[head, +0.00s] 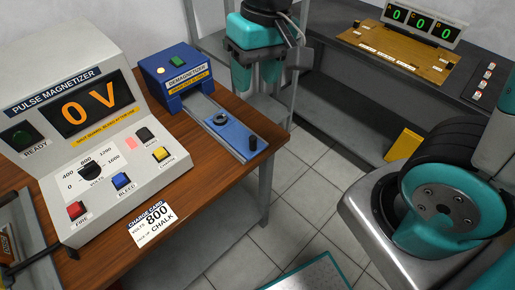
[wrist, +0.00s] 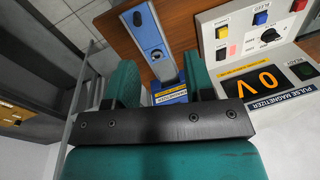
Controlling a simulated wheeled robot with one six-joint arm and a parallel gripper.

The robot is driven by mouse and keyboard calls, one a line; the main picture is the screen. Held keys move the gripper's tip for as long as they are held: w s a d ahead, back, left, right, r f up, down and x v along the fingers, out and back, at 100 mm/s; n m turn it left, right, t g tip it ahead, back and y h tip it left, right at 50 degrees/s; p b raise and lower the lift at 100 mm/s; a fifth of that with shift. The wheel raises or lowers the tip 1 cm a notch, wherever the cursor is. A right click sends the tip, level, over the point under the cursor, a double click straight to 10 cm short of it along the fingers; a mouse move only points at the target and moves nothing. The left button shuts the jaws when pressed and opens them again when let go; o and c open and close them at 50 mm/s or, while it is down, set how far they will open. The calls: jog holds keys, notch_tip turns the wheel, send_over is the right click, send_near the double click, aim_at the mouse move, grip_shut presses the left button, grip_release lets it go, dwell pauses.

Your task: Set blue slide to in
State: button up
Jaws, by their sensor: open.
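The blue slide (head: 232,138) sticks out from the blue demagnetizer box (head: 178,72) along a pale track toward the table's front right edge. A dark ring-shaped piece (head: 220,119) sits on the slide, and a black knob (head: 253,143) stands at its outer end. In the wrist view the slide (wrist: 146,33) runs between my fingers, with its knob (wrist: 137,18) near the top. My gripper (head: 256,76) is open and empty, behind and to the right of the box in the head view. It is apart from the slide and knob.
The pulse magnetizer (head: 110,165), reading 0 V, stands left of the slide on the wooden table (head: 215,190). A charge card (head: 153,226) lies near the front edge. A grey bench (head: 350,75) with a digit panel is behind. Open floor lies right of the table.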

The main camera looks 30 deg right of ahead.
aim_at(253, 137)
jog(key=w+d+f+m+h+b, duration=0.2)
jog(key=w+f+m+b, duration=0.1)
jog(key=w+f, duration=0.5)
jog(key=f, duration=0.6)
jog(key=s+f, duration=0.1)
jog(key=f, duration=1)
jog(key=shift+s+f, duration=0.25)
jog(key=shift+f, duration=0.15)
grip_shut()
